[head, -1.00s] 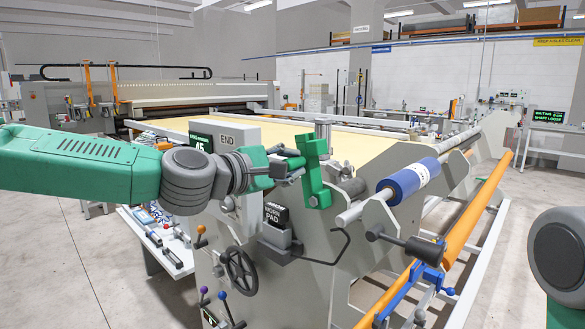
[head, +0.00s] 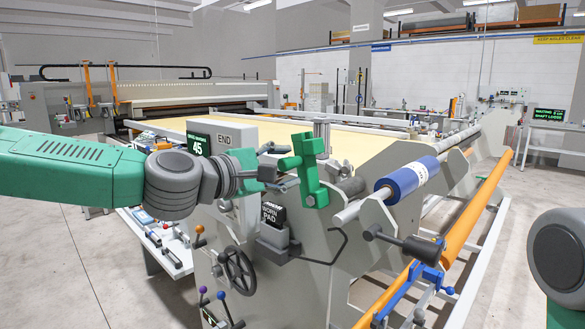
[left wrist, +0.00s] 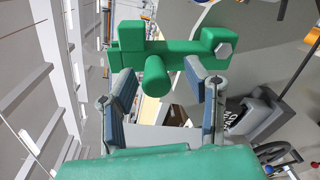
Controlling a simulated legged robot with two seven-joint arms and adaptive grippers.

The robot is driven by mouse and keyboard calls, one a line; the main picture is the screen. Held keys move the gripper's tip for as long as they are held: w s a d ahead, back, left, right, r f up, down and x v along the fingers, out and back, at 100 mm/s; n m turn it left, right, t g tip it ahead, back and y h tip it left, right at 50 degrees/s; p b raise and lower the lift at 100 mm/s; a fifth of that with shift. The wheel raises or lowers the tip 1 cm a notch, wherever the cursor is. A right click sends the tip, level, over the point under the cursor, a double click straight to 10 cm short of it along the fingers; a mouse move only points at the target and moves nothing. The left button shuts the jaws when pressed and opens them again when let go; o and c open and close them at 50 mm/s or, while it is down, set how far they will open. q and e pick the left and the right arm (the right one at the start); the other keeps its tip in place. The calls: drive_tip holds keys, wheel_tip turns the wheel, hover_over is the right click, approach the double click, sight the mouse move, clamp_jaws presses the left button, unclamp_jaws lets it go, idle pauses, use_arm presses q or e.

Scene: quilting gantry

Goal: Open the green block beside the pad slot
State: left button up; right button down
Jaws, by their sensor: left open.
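The green block (head: 309,172) stands upright on the grey machine end plate, with a round stub pointing left toward my left gripper. The pad slot beside it holds a black pad marked "WORN PAD" (head: 272,216), below and to its left. My left gripper (head: 277,166) is open, just left of the block. In the left wrist view the block (left wrist: 185,56) lies across the top, with its stub (left wrist: 157,76) between the two spread fingers (left wrist: 160,78). I see no clear grip on it. My right gripper is out of view.
A blue roll (head: 405,181) on a shaft lies right of the block. A bent black rod (head: 338,246) sticks out below. A handwheel (head: 239,270) and coloured levers are lower left. An orange rail (head: 470,212) runs along the right side. Open floor lies left and right.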

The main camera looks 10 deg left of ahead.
use_arm(q)
drive_tip(key=f+v, duration=0.1)
drive_tip(key=v, duration=0.8)
drive_tip(key=shift+s+a+r, duration=0.25)
drive_tip(key=shift+a+r, duration=0.05)
drive_tip(key=shift+a, duration=0.05)
drive_tip(key=shift+d, duration=0.1)
drive_tip(key=s+d+f+m+g+y+b, duration=0.1)
drive_tip(key=s+f+m+g, duration=0.15)
drive_tip(key=f, duration=0.85)
drive_tip(key=s+d+f+m+g+y+b, duration=0.15)
drive_tip(key=s+f, duration=0.25)
drive_tip(key=f, duration=0.8)
drive_tip(key=s+d+f+m+g+y, duration=0.1)
drive_tip(key=s+f+m+g, duration=0.15)
drive_tip(key=f, duration=0.85)
drive_tip(key=s+a+f+m+g+y+b, duration=0.1)
drive_tip(key=s+a+f+m+g, duration=0.15)
drive_tip(key=s+f, duration=0.4)
drive_tip(key=s+a+f+m+g+y, duration=0.1)
drive_tip(key=s+a+f+m+y, duration=0.15)
drive_tip(key=s+f, duration=0.45)
drive_tip(key=s+a+f+m+g+y+b, duration=0.1)
drive_tip(key=s+a+f+m+g+y, duration=0.2)
drive_tip(key=s+a+f+m, duration=0.2)
drive_tip(key=s+a+f, duration=0.3)
drive_tip(key=s+a, duration=0.2)
drive_tip(key=a, duration=0.1)
drive_tip(key=shift+s+a+f+b, duration=0.15)
drive_tip(key=shift+a+f+b, duration=0.15)
